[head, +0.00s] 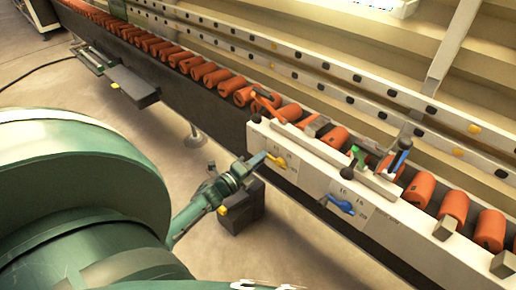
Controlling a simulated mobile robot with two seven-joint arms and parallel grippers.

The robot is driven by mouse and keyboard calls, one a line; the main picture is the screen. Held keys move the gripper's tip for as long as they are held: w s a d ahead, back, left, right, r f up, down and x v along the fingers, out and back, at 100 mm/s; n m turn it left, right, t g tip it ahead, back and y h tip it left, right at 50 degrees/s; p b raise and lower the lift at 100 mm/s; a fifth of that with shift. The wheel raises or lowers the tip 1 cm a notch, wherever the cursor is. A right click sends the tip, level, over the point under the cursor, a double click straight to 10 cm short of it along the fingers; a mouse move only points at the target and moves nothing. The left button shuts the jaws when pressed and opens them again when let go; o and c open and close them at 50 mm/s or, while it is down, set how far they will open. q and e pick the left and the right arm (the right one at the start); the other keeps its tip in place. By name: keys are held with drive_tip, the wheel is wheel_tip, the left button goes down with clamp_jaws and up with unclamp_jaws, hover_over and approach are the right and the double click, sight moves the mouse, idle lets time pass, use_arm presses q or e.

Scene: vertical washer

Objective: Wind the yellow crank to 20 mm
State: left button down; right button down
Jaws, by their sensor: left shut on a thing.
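The yellow crank (277,160) sits on the white front panel of the machine, near the panel's left end, by a small scale with markings too small to read. My left gripper (250,168) reaches in from the lower left and is shut at the crank's outer end. The gripper hides part of the crank's handle, so its exact angle is hard to tell. A blue crank (341,206) sits further right on the same panel, by a second scale. My right gripper is not in view.
A row of orange rollers (205,72) runs along the dark conveyor. A green knob (355,150) and a blue lever (401,157) stand above the panel. A dark box (240,208) is below my left gripper. Open floor (205,258) lies in front.

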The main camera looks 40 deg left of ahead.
use_arm(q)
drive_tip(key=c, duration=1.2)
unclamp_jaws()
drive_tip(key=s+a+p, duration=0.1)
drive_tip(key=s+p, duration=0.1)
drive_tip(key=s, duration=1.1)
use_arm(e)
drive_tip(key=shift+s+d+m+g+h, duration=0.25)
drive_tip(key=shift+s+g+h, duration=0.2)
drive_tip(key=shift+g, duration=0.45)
use_arm(q)
drive_tip(key=shift+r, duration=0.15)
